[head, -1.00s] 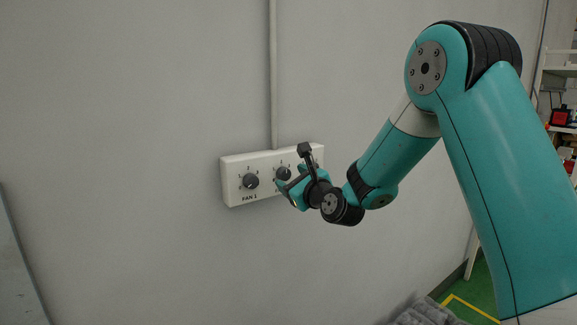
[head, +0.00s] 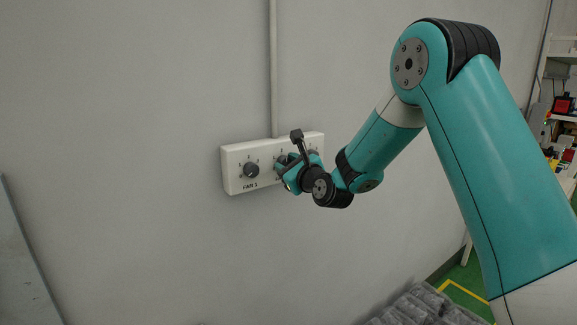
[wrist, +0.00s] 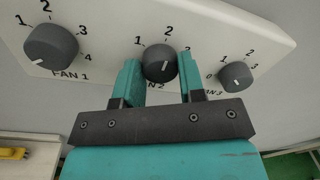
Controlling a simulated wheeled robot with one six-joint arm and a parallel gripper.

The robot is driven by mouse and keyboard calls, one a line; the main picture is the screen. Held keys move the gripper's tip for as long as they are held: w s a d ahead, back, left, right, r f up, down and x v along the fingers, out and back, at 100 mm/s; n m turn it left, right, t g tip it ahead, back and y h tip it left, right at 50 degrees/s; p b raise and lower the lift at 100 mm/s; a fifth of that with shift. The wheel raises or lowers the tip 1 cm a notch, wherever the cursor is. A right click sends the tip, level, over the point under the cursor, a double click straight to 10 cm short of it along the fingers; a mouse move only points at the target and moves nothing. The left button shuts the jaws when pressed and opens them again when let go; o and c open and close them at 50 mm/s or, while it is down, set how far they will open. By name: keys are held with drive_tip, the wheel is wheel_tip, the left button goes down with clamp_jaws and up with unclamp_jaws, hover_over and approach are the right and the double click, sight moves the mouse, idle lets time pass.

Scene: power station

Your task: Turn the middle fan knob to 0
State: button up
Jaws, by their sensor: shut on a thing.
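A white panel (head: 234,158) on the wall carries three dark round fan knobs. In the wrist view the middle knob (wrist: 160,63), above the partly covered FAN 2 label, sits between the two teal fingers of my gripper (wrist: 159,80). The fingers are shut on it, one on each side. Its white pointer mark faces down in the picture; the numbers 1 and 2 show above it and others are covered. In the head view my gripper (head: 285,172) is at the panel's middle and hides most of this knob.
The FAN 1 knob (head: 251,170) is left of my gripper, and the FAN 3 knob (wrist: 236,76) is close to its right. A vertical conduit (head: 274,70) runs up from the panel. The wall around is bare. Shelves (head: 562,70) stand far right.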

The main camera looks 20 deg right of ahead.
drive_tip(key=shift+f+n+b, duration=0.1)
drive_tip(key=shift+n+b, duration=0.2)
drive_tip(key=shift+b, duration=0.05)
drive_tip(key=shift+d+f+n+y+b, duration=0.1)
drive_tip(key=shift+n+y+b, duration=0.4)
drive_tip(key=shift+n+b, duration=5.75)
drive_tip(key=shift+n+y+b, duration=0.5)
drive_tip(key=shift+n+b, duration=5.45)
drive_tip(key=shift+b, duration=0.55)
drive_tip(key=o, duration=0.9)
